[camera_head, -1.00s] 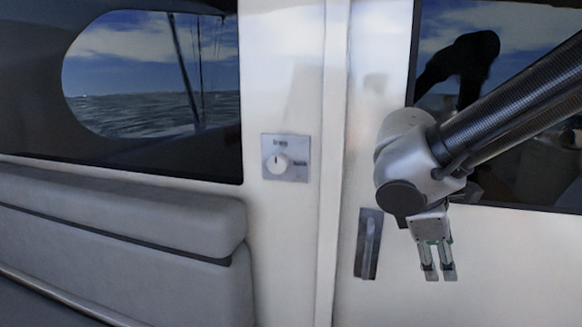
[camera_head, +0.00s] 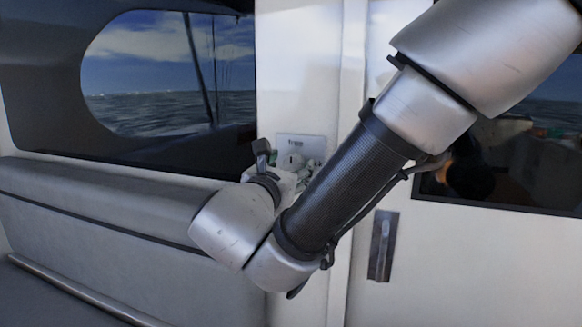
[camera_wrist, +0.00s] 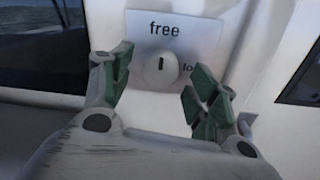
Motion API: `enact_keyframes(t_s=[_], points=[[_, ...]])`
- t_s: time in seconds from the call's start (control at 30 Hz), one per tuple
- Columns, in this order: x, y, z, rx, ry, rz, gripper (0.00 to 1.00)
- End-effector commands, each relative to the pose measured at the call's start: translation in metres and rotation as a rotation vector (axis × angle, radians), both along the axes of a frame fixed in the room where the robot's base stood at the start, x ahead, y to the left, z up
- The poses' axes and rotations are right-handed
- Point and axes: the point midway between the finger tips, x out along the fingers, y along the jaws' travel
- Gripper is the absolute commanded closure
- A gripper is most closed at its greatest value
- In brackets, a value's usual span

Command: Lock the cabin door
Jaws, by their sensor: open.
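The lock plate (camera_wrist: 183,30) is on the white wall, marked "free" at the top, with a partly hidden label starting "lo" at the right. Its round white knob (camera_wrist: 161,67) has a dark upright mark that points toward "free". My gripper (camera_wrist: 160,95) is open in the wrist view, its green-padded fingers to the left and right of the knob and apart from it. In the head view the lock plate (camera_head: 312,143) shows partly behind my arm, and the fingertips are mostly hidden. The cabin door (camera_head: 420,240) is at the right, with a dark upright handle (camera_head: 382,246).
A padded grey seat back (camera_head: 100,210) runs along the left below the oval window (camera_head: 150,75). A dark window (camera_head: 540,150) is in the door. The wall around the lock plate is clear.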

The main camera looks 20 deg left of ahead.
Motion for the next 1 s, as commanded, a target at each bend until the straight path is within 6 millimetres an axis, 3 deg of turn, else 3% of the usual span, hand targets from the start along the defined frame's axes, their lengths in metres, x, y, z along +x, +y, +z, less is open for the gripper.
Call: enact_keyframes(t_s=[0.13, 0.43, 0.7, 1.0], points=[[0.015, -0.001, 0.000, 0.000, 0.000, -0.002, 0.40], [0.018, -0.001, 0.000, 0.000, 0.001, 0.000, 0.40], [0.018, -0.001, 0.000, 0.001, 0.001, -0.001, 0.86], [0.018, -0.001, -0.001, 0.027, -0.001, -0.001, 0.86]])
